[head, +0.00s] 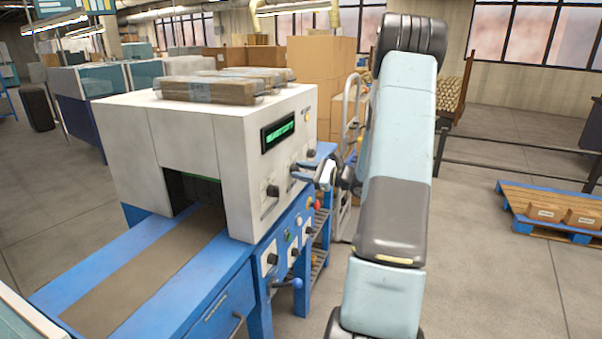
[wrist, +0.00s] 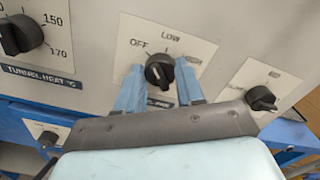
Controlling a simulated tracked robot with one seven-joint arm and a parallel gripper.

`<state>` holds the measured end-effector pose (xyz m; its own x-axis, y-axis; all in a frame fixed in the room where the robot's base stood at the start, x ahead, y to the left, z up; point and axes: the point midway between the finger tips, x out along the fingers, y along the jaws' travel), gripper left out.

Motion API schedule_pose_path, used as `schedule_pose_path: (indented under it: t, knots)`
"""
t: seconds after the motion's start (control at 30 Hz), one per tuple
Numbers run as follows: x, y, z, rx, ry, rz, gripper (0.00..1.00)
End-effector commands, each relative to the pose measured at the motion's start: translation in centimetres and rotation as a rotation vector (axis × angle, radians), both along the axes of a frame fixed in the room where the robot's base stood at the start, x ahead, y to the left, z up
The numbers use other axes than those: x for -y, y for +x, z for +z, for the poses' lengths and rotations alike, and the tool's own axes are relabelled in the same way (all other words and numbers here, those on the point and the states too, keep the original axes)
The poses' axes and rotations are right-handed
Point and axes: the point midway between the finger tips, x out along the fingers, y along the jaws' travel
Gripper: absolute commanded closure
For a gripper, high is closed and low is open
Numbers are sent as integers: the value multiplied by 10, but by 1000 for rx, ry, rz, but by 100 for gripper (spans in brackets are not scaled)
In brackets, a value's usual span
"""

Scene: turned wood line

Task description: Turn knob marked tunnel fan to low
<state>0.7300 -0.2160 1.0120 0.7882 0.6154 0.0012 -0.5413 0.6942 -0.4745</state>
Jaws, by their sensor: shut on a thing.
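The tunnel fan knob (wrist: 159,71) is black and sits on a white plate with OFF at upper left, LOW at the top and a blurred word at right. The name label below it (wrist: 161,101) is mostly hidden by my fingers. My gripper (wrist: 159,84) has one blue finger on each side of the knob and is shut on it. The exact heading of the knob's pointer is hard to tell. In the head view my gripper (head: 308,174) is at the machine's front panel, and the knob is largely hidden there.
The tunnel heat knob (wrist: 20,35) is to the left, and another black knob (wrist: 262,98) is close on the right. The white machine (head: 226,160) stands on a blue bench with more knobs and a red button (head: 317,205) below. Wrapped packs (head: 212,88) lie on top.

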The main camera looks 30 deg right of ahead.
Motion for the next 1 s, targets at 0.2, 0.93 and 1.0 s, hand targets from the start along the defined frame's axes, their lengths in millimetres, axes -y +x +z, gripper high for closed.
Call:
schedule_pose_path:
  t: [0.2,0.93,1.0]
  knots:
    - [-2,-2,-4,-136,164,4,93]
    - [0,-1,-4,-431,540,2,93]
    - [0,-1,-4,-440,551,2,93]
